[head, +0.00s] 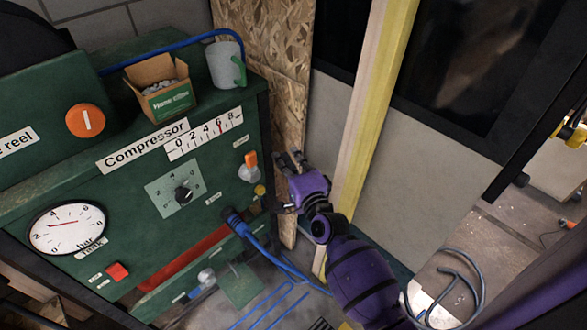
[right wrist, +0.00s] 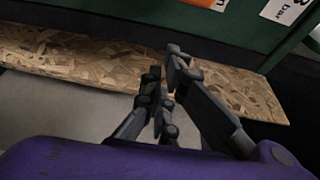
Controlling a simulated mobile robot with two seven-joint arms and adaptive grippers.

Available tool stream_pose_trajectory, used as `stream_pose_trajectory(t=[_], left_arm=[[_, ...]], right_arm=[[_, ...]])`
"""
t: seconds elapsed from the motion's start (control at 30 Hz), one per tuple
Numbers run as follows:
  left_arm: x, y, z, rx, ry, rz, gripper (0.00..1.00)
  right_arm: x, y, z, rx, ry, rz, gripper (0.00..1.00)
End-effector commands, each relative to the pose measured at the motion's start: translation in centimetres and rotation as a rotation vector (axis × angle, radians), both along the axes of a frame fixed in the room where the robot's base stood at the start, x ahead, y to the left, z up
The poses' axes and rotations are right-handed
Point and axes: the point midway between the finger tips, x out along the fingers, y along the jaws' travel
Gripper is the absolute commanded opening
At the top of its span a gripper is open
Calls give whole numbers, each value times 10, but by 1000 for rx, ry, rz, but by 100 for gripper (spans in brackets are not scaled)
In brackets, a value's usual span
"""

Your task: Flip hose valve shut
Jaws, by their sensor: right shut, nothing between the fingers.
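The green compressor panel (head: 130,185) fills the left of the head view. A small valve with an upright orange lever (head: 251,159) and a pale round body (head: 249,174) sits at its right end. A blue hose (head: 241,227) joins the panel below it, beside a small yellow fitting (head: 260,190). The small labels near them are too small to read, so I cannot tell which is the hose valve. My purple right gripper (head: 290,161) is shut and empty, to the right of the orange lever and apart from it. It also shows in the right wrist view (right wrist: 163,67). My left gripper is out of view.
A chipboard sheet (head: 290,105) and a yellow-edged post (head: 370,105) rise behind my right gripper. Blue hose loops (head: 270,303) lie on the floor below.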

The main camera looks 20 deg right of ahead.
Motion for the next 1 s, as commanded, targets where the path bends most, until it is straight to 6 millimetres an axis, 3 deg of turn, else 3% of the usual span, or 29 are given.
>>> stream_pose_trajectory(t=[0.13,0.3,0.43,1.0], left_arm=[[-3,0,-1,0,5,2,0],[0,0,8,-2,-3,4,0],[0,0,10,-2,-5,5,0],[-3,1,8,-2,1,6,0]], right_arm=[[32,0,1,-2,-1,0,0],[18,26,2,2,-1,0,0],[15,35,1,1,-1,0,0],[13,39,0,-18,-5,0,0]])
